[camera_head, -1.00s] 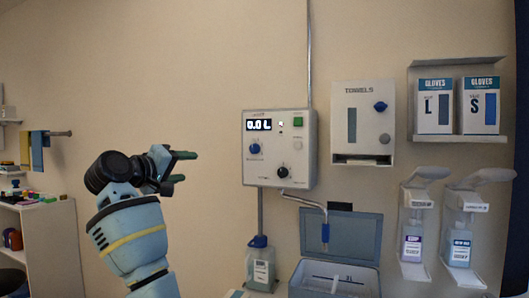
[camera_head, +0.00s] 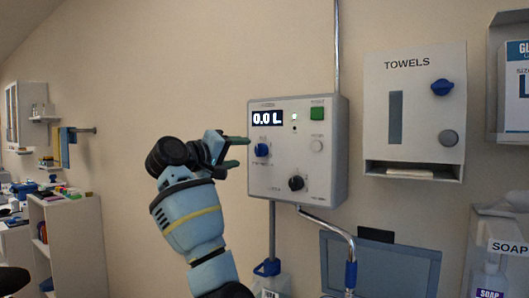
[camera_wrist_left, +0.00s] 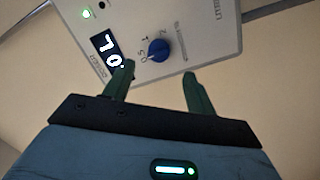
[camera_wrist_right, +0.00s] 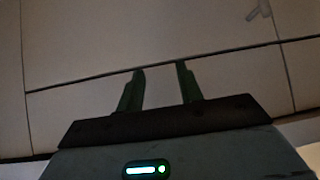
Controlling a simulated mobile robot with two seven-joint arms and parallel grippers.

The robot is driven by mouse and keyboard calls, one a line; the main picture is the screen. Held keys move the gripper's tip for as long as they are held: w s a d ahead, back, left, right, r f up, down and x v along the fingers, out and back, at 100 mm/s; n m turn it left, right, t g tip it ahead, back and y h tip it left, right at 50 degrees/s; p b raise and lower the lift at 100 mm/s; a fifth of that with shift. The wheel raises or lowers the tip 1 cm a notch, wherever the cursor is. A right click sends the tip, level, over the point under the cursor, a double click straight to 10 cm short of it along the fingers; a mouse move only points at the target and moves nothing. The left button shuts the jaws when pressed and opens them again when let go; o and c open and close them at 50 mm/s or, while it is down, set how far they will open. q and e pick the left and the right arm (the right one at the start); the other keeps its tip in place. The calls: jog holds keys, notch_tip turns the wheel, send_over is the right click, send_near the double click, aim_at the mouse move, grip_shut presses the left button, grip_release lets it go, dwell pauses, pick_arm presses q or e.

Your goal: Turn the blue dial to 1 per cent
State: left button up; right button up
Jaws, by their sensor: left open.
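The blue dial (camera_head: 262,150) is a small knob on the left of a grey wall-mounted dispenser (camera_head: 325,150). The dispenser's display (camera_head: 267,118) reads "0.0 L". In the left wrist view the blue dial (camera_wrist_left: 158,50) has marks around it that look like 0.5, 1 and 2. My left gripper (camera_head: 236,152) is open just left of the dial. In the left wrist view its fingertips (camera_wrist_left: 160,70) straddle the dial's line, apart from it. My right gripper (camera_wrist_right: 158,75) shows only in the right wrist view, with its fingers apart and nothing between them.
A black knob (camera_head: 296,183) and a green button (camera_head: 317,113) are on the same panel. A towel dispenser (camera_head: 428,110) hangs to the right, with its own blue knob (camera_head: 442,87). A metal spout (camera_head: 335,228) comes out below. A shelf unit (camera_head: 75,235) stands at the left.

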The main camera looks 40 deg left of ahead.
aim_at(256, 151)
pick_arm(q)
jog(key=shift+w+r, duration=0.1)
jog(key=shift+w, duration=3.55)
jog(key=c, duration=1)
